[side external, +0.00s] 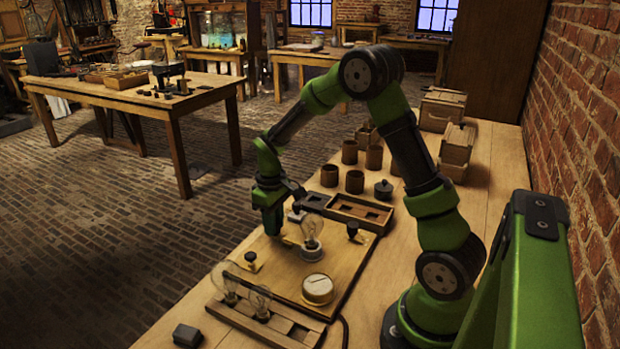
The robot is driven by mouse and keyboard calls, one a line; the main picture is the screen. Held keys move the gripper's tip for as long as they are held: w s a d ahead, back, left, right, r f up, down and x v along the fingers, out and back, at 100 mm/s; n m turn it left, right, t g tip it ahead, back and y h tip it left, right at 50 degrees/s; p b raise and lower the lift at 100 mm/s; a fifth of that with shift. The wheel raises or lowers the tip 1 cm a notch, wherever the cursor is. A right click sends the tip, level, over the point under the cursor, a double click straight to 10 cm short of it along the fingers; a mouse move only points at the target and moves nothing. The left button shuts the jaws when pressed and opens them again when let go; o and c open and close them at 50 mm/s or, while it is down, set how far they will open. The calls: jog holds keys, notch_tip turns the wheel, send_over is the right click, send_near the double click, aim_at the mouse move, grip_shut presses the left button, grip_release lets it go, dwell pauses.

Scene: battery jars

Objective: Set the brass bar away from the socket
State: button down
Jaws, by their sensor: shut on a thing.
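My gripper (278,236) is low over the wooden board (285,274), near its left edge. It looks shut on the brass bar (292,239), a small yellowish strip that shows just right of the fingers. The fingers hide most of the bar, and I cannot tell whether it touches the board. The white round socket (312,254) is on the board just right of the gripper, with a clear glass bulb (312,228) upright above it. The gap between bar and socket is small in this view.
Black-knobbed terminals (250,261) and (352,230) and a round brass-rimmed meter (318,289) sit on the board. A wooden rack with bulbs (262,302) is in front. A compartment tray (360,212) and several brown jars (355,182) stand behind. A dark block (187,335) lies front left.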

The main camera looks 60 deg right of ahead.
jog(key=shift+w, duration=1.35)
jog(key=c, duration=0.9)
grip_release()
jog(key=shift+r, duration=0.1)
notch_tip(320, 180, up, 17)
jog(key=shift+s+f, duration=0.1)
